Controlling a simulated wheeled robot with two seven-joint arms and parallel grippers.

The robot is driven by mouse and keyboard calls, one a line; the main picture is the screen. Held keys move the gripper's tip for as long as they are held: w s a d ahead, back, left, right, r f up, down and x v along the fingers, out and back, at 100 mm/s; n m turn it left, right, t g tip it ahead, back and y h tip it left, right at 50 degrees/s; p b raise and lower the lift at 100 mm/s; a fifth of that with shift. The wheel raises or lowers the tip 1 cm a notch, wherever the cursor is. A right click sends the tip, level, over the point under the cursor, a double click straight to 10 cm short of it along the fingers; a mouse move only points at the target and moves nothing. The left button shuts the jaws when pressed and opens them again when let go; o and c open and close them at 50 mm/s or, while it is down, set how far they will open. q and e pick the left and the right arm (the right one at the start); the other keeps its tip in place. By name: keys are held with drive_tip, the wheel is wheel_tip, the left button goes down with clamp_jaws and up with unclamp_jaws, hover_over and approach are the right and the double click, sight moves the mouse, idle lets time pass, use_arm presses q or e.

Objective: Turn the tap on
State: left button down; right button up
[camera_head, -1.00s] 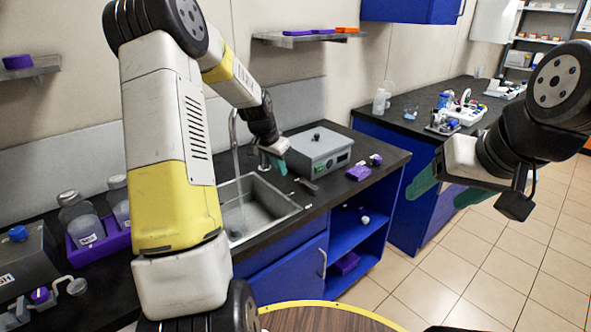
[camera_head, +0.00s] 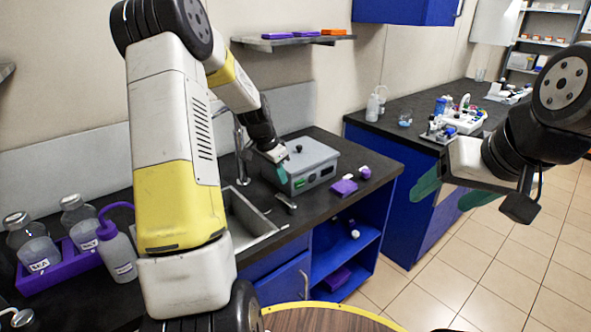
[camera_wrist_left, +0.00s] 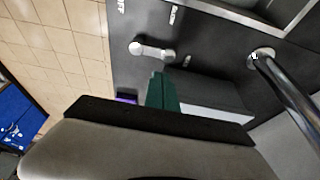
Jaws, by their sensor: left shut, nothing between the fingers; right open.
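The tap's metal spout (camera_head: 240,152) rises behind the sink, partly hidden by my left arm in the head view. In the left wrist view its pipe (camera_wrist_left: 290,95) shows at the right. A small silver lever (camera_head: 286,201) lies on the black counter right of the sink; in the left wrist view the lever (camera_wrist_left: 152,49) sits near printed "OFF" lettering. My left gripper (camera_head: 273,172) is shut and empty, above the counter behind the lever and apart from it; its teal fingertips (camera_wrist_left: 162,92) point toward the lever area. My right gripper (camera_head: 452,190) is open and empty, off to the right.
A grey box device (camera_head: 312,172) stands close to the right of my left gripper. The sink (camera_head: 258,222) is left of the lever. Purple items (camera_head: 344,187) lie at the counter's right end. Bottles in a purple rack (camera_head: 58,268) stand at the left.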

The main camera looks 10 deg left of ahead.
sight(284, 197)
use_arm(q)
drive_tip(key=x, duration=0.7)
drive_tip(key=shift+w+d+f, duration=0.1)
drive_tip(key=shift+f, duration=0.05)
drive_tip(key=shift+s+a+n, duration=0.4)
drive_tip(key=shift+s, duration=0.1)
